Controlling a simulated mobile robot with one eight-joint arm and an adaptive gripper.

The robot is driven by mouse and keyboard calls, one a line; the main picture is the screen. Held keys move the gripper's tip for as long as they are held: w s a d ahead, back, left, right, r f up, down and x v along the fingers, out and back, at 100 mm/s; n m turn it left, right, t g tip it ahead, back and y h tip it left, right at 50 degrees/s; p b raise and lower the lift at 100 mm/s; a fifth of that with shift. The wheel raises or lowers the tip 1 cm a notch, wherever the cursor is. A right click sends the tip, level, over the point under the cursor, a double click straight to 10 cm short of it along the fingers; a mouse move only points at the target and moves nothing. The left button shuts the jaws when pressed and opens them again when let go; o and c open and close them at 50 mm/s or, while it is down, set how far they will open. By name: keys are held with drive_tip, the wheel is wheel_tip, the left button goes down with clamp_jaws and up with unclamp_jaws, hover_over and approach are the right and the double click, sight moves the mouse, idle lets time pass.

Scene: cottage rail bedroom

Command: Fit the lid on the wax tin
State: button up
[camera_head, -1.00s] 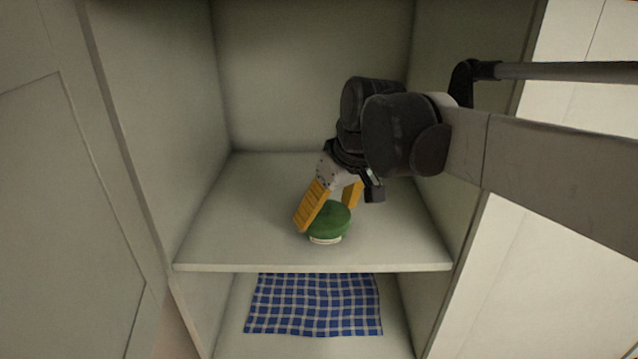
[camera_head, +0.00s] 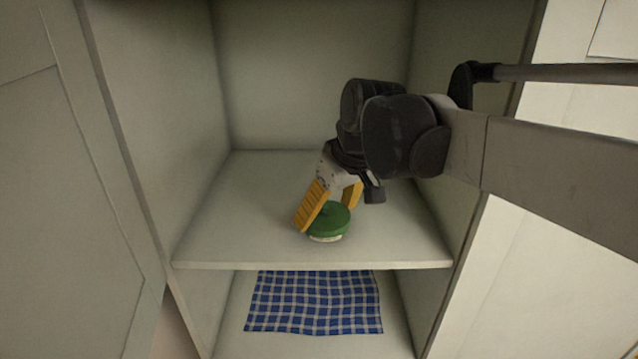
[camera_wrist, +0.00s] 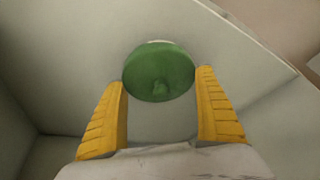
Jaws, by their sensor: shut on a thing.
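The round green lid (camera_head: 328,222) is between the two yellow fingers of my gripper (camera_head: 328,214), which is shut on it. In the wrist view the lid (camera_wrist: 159,73) shows as a green disc with a small raised middle, between the fingertips (camera_wrist: 161,80). The wax tin (camera_head: 325,239) shows only as a pale rim under the lid, near the shelf's front edge. The lid looks slightly tilted over it. I cannot tell whether the lid is fully seated, as it hides most of the tin.
The tin stands on a pale cabinet shelf (camera_head: 240,240) with side walls and a back wall close around my arm. A blue checked cloth (camera_head: 313,303) lies on the level below. The shelf left of the tin is clear.

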drive_tip(key=o, duration=1.1)
drive_tip(key=shift+o, duration=0.2)
drive_tip(key=v, duration=1.2)
drive_tip(key=s+d+f+m, duration=0.1)
drive_tip(key=s+d+f, duration=0.2)
drive_tip(key=f, duration=0.1)
drive_tip(key=s+d+f+m+t+h, duration=0.1)
drive_tip(key=s+d+f+m, duration=0.1)
drive_tip(key=s+d+f, duration=0.1)
drive_tip(key=s+d+f+m+t, duration=0.1)
drive_tip(key=s+d+f, duration=0.2)
drive_tip(key=f, duration=0.2)
drive_tip(key=shift+s+d+h, duration=0.15)
drive_tip(key=shift+h, duration=0.15)
drive_tip(key=s+d+f+m+t+h, duration=0.1)
drive_tip(key=s+d+f+m, duration=0.3)
drive_tip(key=f, duration=0.5)
wheel_tip(320, 180, down, 34)
drive_tip(key=n+b, duration=0.1)
drive_tip(key=b, duration=3.4)
drive_tip(key=shift+s+a, duration=0.25)
drive_tip(key=shift+a, duration=0.05)
